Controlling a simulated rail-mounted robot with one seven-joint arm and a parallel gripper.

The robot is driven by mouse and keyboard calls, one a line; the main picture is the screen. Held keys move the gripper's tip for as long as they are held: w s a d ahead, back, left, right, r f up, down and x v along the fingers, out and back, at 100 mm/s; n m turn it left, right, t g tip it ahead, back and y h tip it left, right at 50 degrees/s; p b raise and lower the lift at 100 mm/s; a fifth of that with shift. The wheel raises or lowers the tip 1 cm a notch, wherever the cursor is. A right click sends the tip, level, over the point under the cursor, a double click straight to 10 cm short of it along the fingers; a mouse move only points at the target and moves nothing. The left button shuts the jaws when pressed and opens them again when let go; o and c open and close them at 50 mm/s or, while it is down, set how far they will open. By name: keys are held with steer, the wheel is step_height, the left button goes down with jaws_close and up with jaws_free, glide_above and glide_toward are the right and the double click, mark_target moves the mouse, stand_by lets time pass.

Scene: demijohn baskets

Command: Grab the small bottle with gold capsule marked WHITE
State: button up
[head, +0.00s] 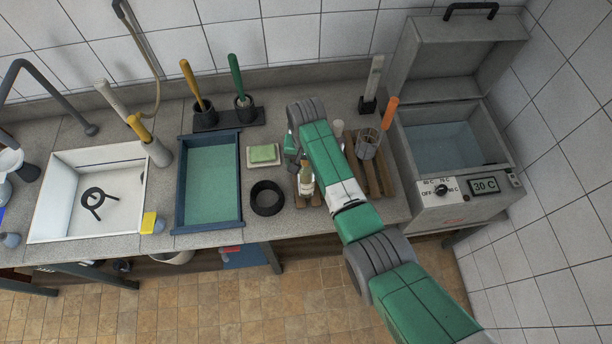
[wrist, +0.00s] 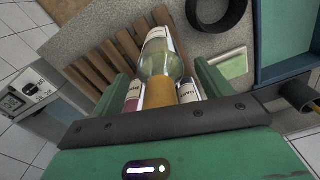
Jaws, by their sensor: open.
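A small glass bottle (wrist: 160,62) with a gold-orange capsule (wrist: 160,93) lies in the middle of the wrist view, its capsule end nearest me. It has a pale label whose writing I cannot read. A bottle also shows beside my arm in the head view (head: 306,181), at the wooden slatted rack. My gripper (wrist: 164,78) is open, with one green finger on each side of the bottle; contact is not clear. In the head view my arm hides most of my gripper (head: 292,152).
A black ring (head: 267,198) and a green sponge on a dish (head: 263,154) are left of the bottle. A grey water bath (head: 445,190) stands at right, lid open.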

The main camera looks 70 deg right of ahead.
jaws_close()
steer(key=shift+r, duration=0.1)
stand_by(0.4)
steer(key=shift+r, duration=1.6)
steer(key=shift+a+r, duration=0.1)
steer(key=shift+r, duration=0.05)
steer(key=s+a+r, duration=0.1)
steer(key=s+a, duration=0.8)
steer(key=a, duration=0.3)
steer(key=shift+s+a+r+b, duration=0.25)
steer(key=shift+a+b, duration=0.1)
steer(key=shift+b, duration=0.05)
